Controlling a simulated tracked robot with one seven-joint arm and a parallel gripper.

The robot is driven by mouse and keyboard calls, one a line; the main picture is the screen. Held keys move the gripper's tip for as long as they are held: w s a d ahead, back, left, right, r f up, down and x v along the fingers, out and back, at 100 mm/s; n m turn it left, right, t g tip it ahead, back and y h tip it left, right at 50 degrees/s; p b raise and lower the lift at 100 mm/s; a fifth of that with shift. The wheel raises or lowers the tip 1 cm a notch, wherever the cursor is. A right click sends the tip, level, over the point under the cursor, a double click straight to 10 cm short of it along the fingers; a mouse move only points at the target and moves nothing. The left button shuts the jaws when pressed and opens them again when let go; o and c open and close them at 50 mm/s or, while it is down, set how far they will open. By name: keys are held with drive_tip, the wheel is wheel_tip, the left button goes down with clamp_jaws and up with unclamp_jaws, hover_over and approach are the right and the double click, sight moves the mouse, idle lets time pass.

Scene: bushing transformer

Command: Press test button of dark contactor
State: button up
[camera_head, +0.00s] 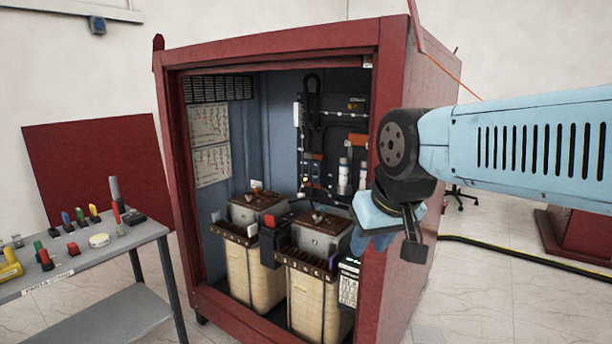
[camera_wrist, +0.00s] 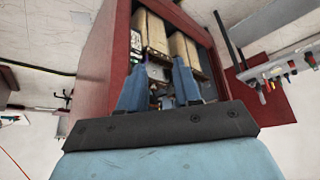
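The open red cabinet (camera_head: 270,55) stands in the middle of the head view. Small dark electrical devices (camera_head: 312,172) sit on its dark back panel; they are too small to tell which is the dark contactor, and no test button can be made out. A black block (camera_head: 270,245) is at the front, between the two transformers. My gripper (camera_head: 372,240) is in front of the cabinet's right front post, outside the opening. In the wrist view its two blue fingers (camera_wrist: 160,68) are apart with nothing between them, pointing towards the cabinet, which appears upside down.
Two cream transformers (camera_head: 252,275) fill the cabinet's lower part. The right front post (camera_head: 387,75) borders the opening beside my arm. A grey table (camera_head: 95,257) with tools and coloured parts stands at left. A cable (camera_head: 520,256) crosses the floor at right.

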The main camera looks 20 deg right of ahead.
clamp_jaws()
idle(1.2)
